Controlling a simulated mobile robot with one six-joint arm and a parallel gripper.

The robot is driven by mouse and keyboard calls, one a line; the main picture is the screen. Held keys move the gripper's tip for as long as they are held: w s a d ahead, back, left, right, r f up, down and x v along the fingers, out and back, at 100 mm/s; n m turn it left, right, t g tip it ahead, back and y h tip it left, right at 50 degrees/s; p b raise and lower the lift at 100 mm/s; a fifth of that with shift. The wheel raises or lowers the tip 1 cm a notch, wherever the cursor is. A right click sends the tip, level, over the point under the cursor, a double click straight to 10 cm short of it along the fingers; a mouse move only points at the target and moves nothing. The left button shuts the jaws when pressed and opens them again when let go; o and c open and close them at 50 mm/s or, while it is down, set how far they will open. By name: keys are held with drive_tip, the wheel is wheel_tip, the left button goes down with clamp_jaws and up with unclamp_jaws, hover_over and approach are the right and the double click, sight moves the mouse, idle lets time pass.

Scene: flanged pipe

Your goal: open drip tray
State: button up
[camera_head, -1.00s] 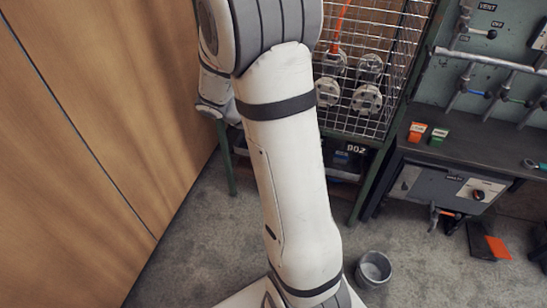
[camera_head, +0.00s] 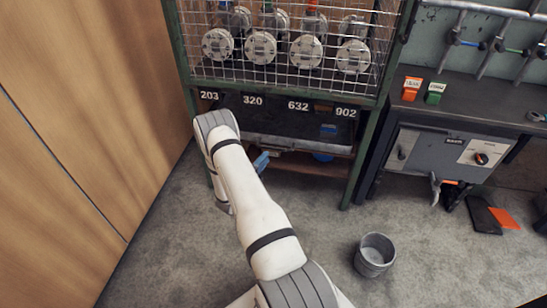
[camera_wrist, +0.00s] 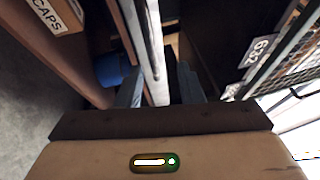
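The drip tray (camera_head: 300,144) appears as a wide dark tray under the wire cage, below the number labels, its pale front edge facing me. In the wrist view its pale edge (camera_wrist: 152,45) runs between my two fingers. My gripper (camera_wrist: 160,88) is open around that edge, one finger on each side, with a dark gap showing toward the right finger. I cannot tell whether either finger touches it. In the head view my gripper (camera_head: 262,161) is at the tray's left front, partly hidden behind my arm.
The wire cage (camera_head: 290,68) holds several flanged pipe pieces above labels. A blue object (camera_head: 322,157) lies on the low shelf. A box labelled CAPS (camera_wrist: 52,15) is in the wrist view. A grey bucket (camera_head: 375,255) stands on the floor; a wooden panel (camera_head: 75,130) is left.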

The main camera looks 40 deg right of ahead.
sight(274, 149)
drive_tip(key=shift+n+t, duration=0.3)
drive_tip(key=x, duration=0.2)
drive_tip(key=b+x, duration=0.1)
drive_tip(key=x, duration=0.2)
drive_tip(key=f+b+x, duration=0.1)
drive_tip(key=x, duration=0.1)
drive_tip(key=shift+w+d, duration=0.15)
drive_tip(key=shift+d, duration=0.2)
drive_tip(key=shift+c, duration=0.2)
drive_tip(key=shift+f, duration=0.1)
clamp_jaws()
